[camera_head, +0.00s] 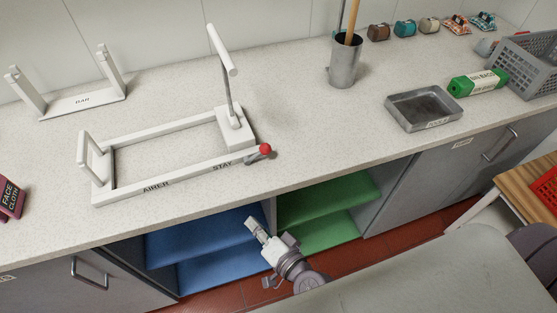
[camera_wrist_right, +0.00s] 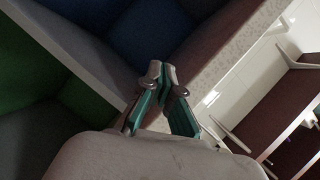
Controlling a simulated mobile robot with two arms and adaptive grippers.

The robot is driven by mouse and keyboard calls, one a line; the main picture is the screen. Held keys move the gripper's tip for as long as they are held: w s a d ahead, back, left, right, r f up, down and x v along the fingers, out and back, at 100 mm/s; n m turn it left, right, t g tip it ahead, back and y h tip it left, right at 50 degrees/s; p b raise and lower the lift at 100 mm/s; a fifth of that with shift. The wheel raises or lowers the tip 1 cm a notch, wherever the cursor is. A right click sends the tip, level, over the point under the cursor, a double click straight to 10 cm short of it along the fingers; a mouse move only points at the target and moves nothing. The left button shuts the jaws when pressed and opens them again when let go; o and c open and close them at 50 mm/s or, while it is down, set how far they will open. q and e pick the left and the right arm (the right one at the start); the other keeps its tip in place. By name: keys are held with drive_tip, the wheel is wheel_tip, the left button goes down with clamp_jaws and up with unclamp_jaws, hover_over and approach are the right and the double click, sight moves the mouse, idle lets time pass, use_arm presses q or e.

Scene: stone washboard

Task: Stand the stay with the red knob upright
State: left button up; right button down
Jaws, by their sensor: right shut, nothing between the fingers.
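The white airer frame (camera_head: 150,188) lies on the stone counter, with AIRER and STAY lettered along its front bar. The stay's red knob (camera_head: 265,149) sits low at the right end of that bar, beside a short grey part. The stay appears to lie down along the bar; its exact outline is hard to tell. A white bent post (camera_head: 226,85) rises from the frame's right block. My right gripper (camera_head: 250,222) is below the counter's front edge, before the open shelves, apart from the knob. In the wrist view its fingers (camera_wrist_right: 162,75) are shut and empty. My left gripper is out of view.
A white BAR rack (camera_head: 82,102) stands at the back left. A metal cup (camera_head: 344,62), a grey tray (camera_head: 424,108), a green pack (camera_head: 478,83) and a grey basket (camera_head: 525,65) are on the right. The counter (camera_head: 310,150) right of the knob is clear.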

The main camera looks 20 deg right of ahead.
sight(279, 167)
wheel_tip(279, 167, up, 10)
drive_tip(key=m+t, duration=0.2)
drive_tip(key=m, duration=0.1)
drive_tip(key=d+m+h, duration=0.7)
drive_tip(key=m+h, duration=0.1)
drive_tip(key=m, duration=0.4)
drive_tip(key=shift+w+d+r+h+b, duration=0.15)
drive_tip(key=shift+d+r+h+b, duration=0.15)
drive_tip(key=shift+d+r, duration=0.15)
drive_tip(key=shift+w, duration=0.15)
drive_tip(key=p+x, duration=0.2)
drive_tip(key=x, duration=0.7)
drive_tip(key=shift+w, duration=0.4)
